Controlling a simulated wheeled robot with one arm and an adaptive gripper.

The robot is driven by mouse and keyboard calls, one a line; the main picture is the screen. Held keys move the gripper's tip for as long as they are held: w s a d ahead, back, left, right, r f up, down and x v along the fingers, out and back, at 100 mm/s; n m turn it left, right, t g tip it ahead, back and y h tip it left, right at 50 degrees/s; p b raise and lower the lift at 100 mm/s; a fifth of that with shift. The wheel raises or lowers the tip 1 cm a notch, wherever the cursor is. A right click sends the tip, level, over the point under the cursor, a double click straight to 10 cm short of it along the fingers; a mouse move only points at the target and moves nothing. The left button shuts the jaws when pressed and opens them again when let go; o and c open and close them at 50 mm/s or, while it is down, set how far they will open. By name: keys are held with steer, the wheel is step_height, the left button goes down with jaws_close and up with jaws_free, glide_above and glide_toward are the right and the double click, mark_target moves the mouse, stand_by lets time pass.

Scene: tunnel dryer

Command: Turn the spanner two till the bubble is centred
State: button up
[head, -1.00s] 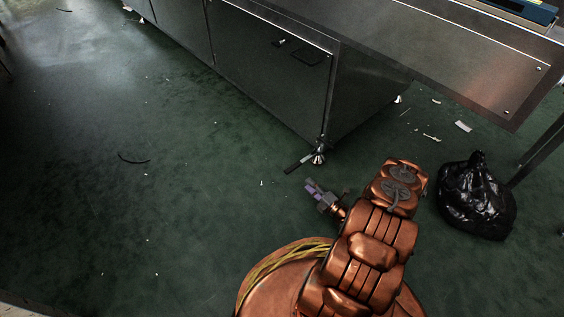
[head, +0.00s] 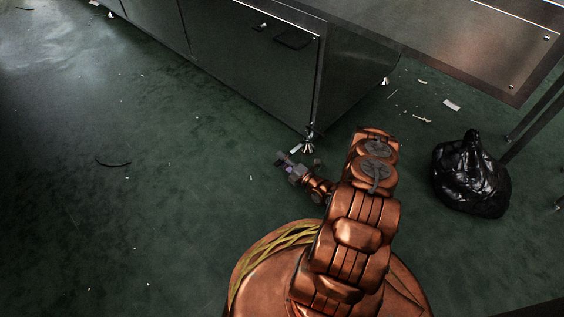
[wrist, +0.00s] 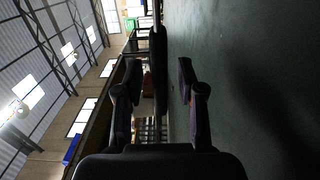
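The spanner (wrist: 159,70) shows in the wrist view as a long dark bar running up the middle of the picture. My gripper (wrist: 157,72) is open, with one finger on each side of the bar and a gap visible on both sides. In the head view my gripper (head: 283,161) is low over the floor, just left of and in front of the shiny levelling foot (head: 308,147) at the cabinet's near corner. There the spanner is mostly hidden by my gripper. No bubble or level can be seen in either view.
The steel cabinet (head: 255,60) stands right behind the foot, with a steel tabletop (head: 470,50) overhanging to the right. A black bin bag (head: 472,180) sits on the floor at right. Small scraps lie about. The green floor (head: 130,220) at left is mostly clear.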

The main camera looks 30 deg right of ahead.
jaws_close()
stand_by(0.4)
stand_by(0.4)
